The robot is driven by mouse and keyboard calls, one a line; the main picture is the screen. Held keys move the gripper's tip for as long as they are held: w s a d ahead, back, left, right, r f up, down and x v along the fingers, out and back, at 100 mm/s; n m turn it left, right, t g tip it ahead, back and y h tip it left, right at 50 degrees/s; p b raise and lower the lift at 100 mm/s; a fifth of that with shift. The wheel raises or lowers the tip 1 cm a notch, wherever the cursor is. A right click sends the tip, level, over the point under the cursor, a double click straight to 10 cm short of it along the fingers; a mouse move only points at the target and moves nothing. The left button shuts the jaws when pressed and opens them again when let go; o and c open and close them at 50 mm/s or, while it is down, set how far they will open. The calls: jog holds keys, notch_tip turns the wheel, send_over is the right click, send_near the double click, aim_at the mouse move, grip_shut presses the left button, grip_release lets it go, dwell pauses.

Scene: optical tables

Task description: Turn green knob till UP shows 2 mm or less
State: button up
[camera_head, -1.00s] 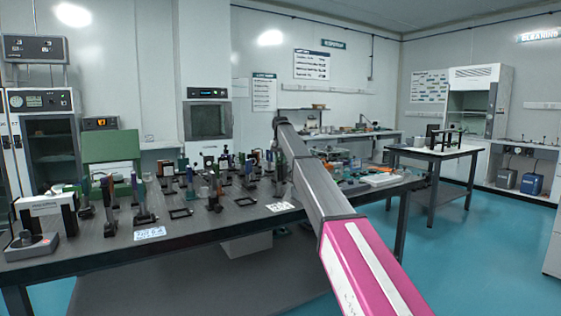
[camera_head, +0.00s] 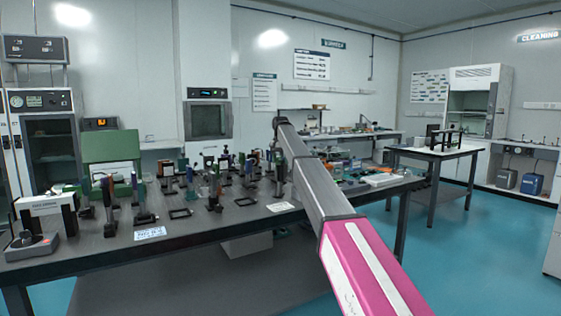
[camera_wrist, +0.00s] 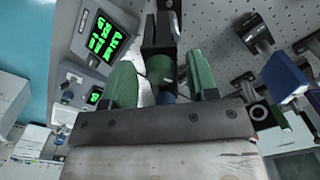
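In the wrist view, my gripper (camera_wrist: 161,80) has its two green fingers spread, one on each side of a dark mount (camera_wrist: 159,35). A small greenish knob-like part (camera_wrist: 160,69) shows between the fingers, with clear gaps on both sides, so no grip on it shows. I cannot tell for sure that it is the green knob. A grey readout box (camera_wrist: 102,35) with glowing green digits is at upper left; the digits are tilted and I cannot read them. In the head view my arm reaches over the table and hides my gripper.
The dark optical table (camera_head: 100,258) carries several posts and mounts close together. In the wrist view a blue-plated mount (camera_wrist: 285,77) stands right of my gripper, and a perforated board (camera_wrist: 220,30) lies behind. A white-topped table (camera_head: 432,152) stands at the right.

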notch_tip(320, 180, up, 11)
dwell(0.8)
jog(key=shift+f, duration=0.15)
